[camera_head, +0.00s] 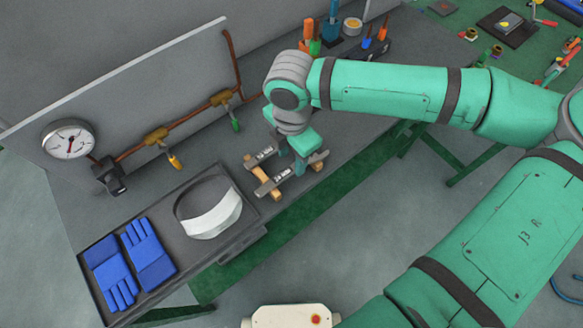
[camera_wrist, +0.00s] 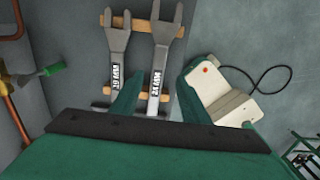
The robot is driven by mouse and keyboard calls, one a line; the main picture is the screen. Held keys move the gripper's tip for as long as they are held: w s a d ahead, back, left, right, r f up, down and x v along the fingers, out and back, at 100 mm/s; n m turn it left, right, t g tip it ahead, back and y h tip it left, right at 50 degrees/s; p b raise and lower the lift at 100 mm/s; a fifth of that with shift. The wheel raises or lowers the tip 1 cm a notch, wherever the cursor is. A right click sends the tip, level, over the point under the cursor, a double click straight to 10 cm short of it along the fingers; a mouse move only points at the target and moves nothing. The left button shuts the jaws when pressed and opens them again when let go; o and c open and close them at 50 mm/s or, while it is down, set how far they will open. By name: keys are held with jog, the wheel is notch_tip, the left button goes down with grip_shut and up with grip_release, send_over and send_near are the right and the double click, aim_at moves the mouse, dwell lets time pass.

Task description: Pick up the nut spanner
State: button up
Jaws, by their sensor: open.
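Two grey open-ended spanners lie side by side across a wooden rack. In the wrist view the left spanner (camera_wrist: 116,65) and the right spanner (camera_wrist: 158,65) have their forked jaws at the top and dark labels on the handles, too small to read surely. My gripper (camera_wrist: 167,68) is open and empty. Its left finger lies over the gap between the spanners and its right finger is right of the right spanner, which shows between them. In the head view the spanners (camera_head: 261,155) (camera_head: 274,182) are partly hidden by my gripper (camera_head: 300,164), pointing down over the rack.
The wooden rack (camera_wrist: 138,90) stands near the bench's front edge. A tray (camera_head: 246,232) with a white-banded visor (camera_head: 213,215) and blue gloves (camera_head: 148,252) is to its left. Behind are a gauge (camera_head: 68,139) and copper piping (camera_head: 190,114); upright tools (camera_head: 312,40) stand at the back.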

aim_at(291, 169)
jog(key=shift+w+a+f, duration=0.1)
jog(key=shift+w+f, duration=0.05)
jog(key=shift+f, duration=2.15)
grip_shut()
jog(key=shift+r, duration=0.15)
jog(key=shift+r, duration=0.65)
jog(key=s+d+r, duration=0.6)
jog(key=d+r, duration=0.5)
jog(key=d, duration=0.1)
jog(key=shift+s+d+r, duration=0.25)
jog(key=shift+s, duration=0.1)
